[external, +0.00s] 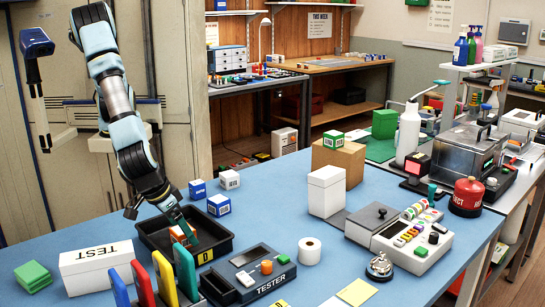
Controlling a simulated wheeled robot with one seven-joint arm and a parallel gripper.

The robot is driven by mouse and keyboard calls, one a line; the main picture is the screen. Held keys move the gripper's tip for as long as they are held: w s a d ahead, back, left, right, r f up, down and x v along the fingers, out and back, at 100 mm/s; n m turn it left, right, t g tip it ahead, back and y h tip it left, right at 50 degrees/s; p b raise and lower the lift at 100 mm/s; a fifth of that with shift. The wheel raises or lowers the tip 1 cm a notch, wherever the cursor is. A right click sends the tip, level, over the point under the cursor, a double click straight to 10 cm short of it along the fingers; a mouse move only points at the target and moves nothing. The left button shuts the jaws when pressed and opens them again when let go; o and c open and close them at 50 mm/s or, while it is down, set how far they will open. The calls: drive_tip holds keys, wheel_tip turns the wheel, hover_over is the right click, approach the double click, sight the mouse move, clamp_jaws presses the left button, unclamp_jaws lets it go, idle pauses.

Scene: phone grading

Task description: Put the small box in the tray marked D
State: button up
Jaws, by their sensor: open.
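The black tray (144,238) stands on the blue table at the left, with a small yellow label (206,254) on its front whose letter looks like a D. A small orange and white box (178,235) lies inside this tray, partly hidden by a finger. My gripper (170,222) is open and reaches down over the tray, with a teal fingertip right by the orange box. I cannot tell whether they touch. Other small boxes, blue and white, sit behind the tray: one left (198,188), one behind (229,180) and one nearer (218,205).
Upright coloured panels (163,276) stand close in front of the tray, beside a dark tester (250,272). A white TEST box (96,268) and a green block (33,276) are at left. A paper roll (309,251) and white box (326,192) stand right. The table behind the tray is partly clear.

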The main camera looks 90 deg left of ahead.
drive_tip(key=b+v, duration=0.3)
drive_tip(key=v, duration=0.9)
drive_tip(key=w+a+f+m+g+h, duration=0.1)
drive_tip(key=w+a+m, duration=0.15)
drive_tip(key=a, duration=0.75)
drive_tip(key=w+a+m+g+h, duration=0.15)
drive_tip(key=w+a, duration=0.25)
drive_tip(key=a, duration=0.5)
drive_tip(key=s+a+m, duration=0.3)
drive_tip(key=a, duration=0.6)
drive_tip(key=s+a+f+m, duration=0.1)
drive_tip(key=s+a+m, duration=0.2)
drive_tip(key=a, duration=0.7)
drive_tip(key=shift+a+t+h, duration=0.3)
drive_tip(key=shift+t+h, duration=0.15)
